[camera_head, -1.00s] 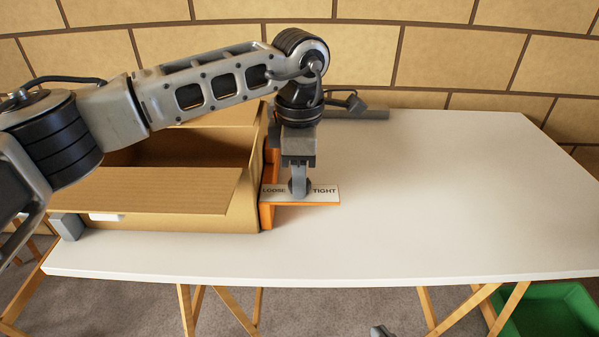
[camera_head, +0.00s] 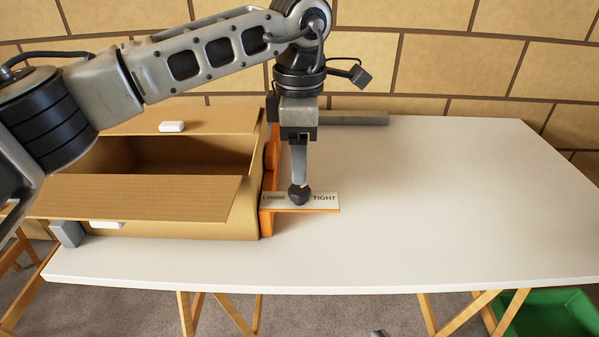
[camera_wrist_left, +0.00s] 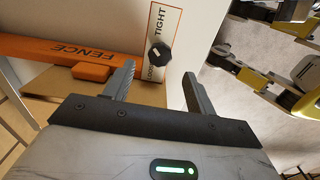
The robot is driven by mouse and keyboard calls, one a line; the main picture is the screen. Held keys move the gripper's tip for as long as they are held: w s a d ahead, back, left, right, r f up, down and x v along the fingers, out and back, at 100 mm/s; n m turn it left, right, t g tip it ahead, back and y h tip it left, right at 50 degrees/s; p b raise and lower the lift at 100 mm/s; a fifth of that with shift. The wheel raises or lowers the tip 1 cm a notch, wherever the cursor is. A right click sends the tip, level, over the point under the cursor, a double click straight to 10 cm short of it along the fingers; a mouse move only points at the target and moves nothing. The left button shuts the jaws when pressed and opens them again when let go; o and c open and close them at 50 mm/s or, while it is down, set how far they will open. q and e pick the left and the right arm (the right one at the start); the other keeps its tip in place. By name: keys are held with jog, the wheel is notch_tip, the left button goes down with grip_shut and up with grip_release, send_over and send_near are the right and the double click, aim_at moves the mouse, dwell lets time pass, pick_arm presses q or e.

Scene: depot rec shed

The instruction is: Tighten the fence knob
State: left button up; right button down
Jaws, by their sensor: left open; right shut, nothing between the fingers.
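The dark round fence knob (camera_head: 299,195) sits on a white plate (camera_head: 326,198) marked LOOSE at left and TIGHT at right, beside the orange fence (camera_head: 268,222). In the left wrist view the knob (camera_wrist_left: 160,52) has a pale mark on its face; I cannot tell exactly where it points. The bar lettered FENCE (camera_wrist_left: 75,52) is at left there. My left gripper (camera_head: 299,180) points down just above the knob, open and empty; its fingers (camera_wrist_left: 158,88) look apart from it. My right gripper (camera_head: 378,333) barely shows at the bottom edge, shut and empty.
An open cardboard box (camera_head: 190,228) stands left of the fence, its flaps spread. A grey bar (camera_head: 352,118) lies at the back of the white table (camera_head: 430,220). The table's right side is clear. A green bin (camera_head: 545,315) is on the floor at lower right.

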aim_at(299, 188)
pick_arm(q)
notch_tip(299, 188, up, 11)
jog(key=shift+f+p, duration=0.2)
jog(key=shift+p, duration=0.25)
jog(key=shift+f, duration=0.1)
pick_arm(e)
jog(key=shift+s, duration=0.1)
